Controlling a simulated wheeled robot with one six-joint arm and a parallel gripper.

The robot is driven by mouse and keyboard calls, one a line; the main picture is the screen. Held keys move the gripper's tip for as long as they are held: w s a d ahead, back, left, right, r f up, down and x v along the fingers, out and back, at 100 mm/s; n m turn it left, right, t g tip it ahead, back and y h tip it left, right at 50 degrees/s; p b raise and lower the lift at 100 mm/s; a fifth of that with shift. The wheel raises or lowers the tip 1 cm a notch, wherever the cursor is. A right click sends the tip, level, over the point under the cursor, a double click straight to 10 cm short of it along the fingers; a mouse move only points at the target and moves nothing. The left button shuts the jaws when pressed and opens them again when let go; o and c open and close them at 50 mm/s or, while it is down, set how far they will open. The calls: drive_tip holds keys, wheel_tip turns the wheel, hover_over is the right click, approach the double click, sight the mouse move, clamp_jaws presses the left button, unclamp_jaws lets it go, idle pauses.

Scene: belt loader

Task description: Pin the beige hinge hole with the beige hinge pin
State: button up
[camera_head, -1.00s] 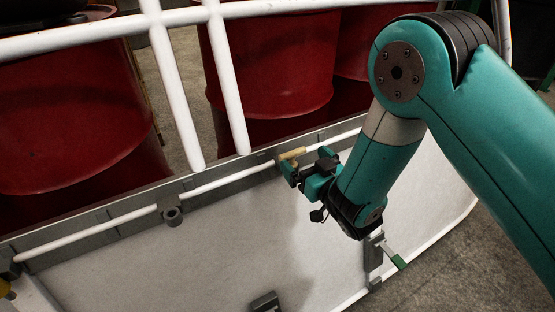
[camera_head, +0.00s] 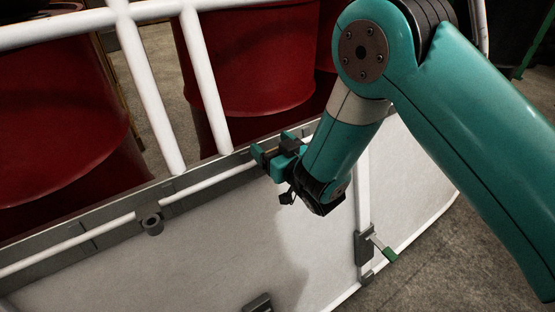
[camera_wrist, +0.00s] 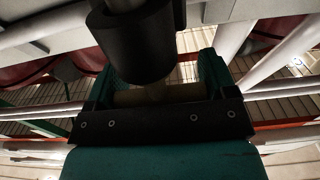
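My gripper (camera_head: 271,151) is at the upper edge of the white panel, close to the grey rail. In the wrist view its two green fingers (camera_wrist: 157,90) stand on either side of a short beige piece, the hinge pin (camera_wrist: 158,96), and seem shut on it. A dark round sleeve (camera_wrist: 138,45) hangs just in front of the pin and covers part of it; I cannot tell whether the pin is inside it. In the head view the pin is mostly hidden by the gripper. No clearly beige hinge hole shows; a grey ring-shaped lug (camera_head: 152,224) sits on the rail to the left.
The white panel (camera_head: 200,265) fills the lower part of the head view. White guard bars (camera_head: 205,80) and red drums (camera_head: 245,60) stand behind the rail. A latch with a green tip (camera_head: 389,255) is on the panel's right. Open floor (camera_head: 430,270) lies at lower right.

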wheel_tip(320, 180, up, 20)
drive_tip(key=p, duration=1.7)
drive_tip(key=shift+p, duration=0.35)
